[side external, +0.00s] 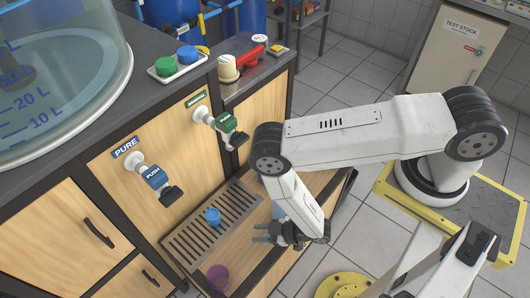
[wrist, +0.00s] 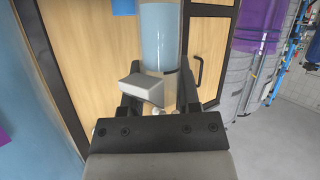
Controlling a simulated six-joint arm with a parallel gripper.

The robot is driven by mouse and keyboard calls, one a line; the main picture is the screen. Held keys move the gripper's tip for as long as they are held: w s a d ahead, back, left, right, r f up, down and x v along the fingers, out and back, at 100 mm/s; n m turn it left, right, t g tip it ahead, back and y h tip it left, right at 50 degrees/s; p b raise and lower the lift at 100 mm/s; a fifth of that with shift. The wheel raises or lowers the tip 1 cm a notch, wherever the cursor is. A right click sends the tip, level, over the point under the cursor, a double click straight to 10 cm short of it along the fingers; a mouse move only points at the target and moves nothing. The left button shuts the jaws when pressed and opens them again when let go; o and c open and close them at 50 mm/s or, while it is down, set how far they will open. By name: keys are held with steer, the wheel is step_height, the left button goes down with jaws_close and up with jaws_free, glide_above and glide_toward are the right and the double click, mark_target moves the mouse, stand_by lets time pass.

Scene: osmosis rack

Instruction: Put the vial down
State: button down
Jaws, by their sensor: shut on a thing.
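The vial (wrist: 160,42) is a clear tube with pale blue liquid, upright in the wrist picture, between my gripper's fingers. My gripper (wrist: 160,92) is shut on it near its lower visible part. In the side view my gripper (side external: 268,234) is low over the wooden ledge, just right of the slotted drain grate (side external: 188,247). Only a small pale blue piece of the vial (side external: 277,210) shows there, partly hidden by my arm. I cannot tell whether the vial's bottom touches the ledge.
A small blue cup-like piece (side external: 212,216) stands on the grate, and a purple one (side external: 217,277) is at the near end. PURE (side external: 157,180) and green-labelled (side external: 226,123) taps stick out from the panel above.

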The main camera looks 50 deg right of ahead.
steer(key=shift+f, duration=0.1)
steer(key=shift+w+a+f, duration=0.15)
steer(key=shift+w+f, duration=0.15)
steer(key=shift+f, duration=1.5)
steer(key=shift+c, duration=1.5)
jaws_free()
steer(key=v, duration=1.2)
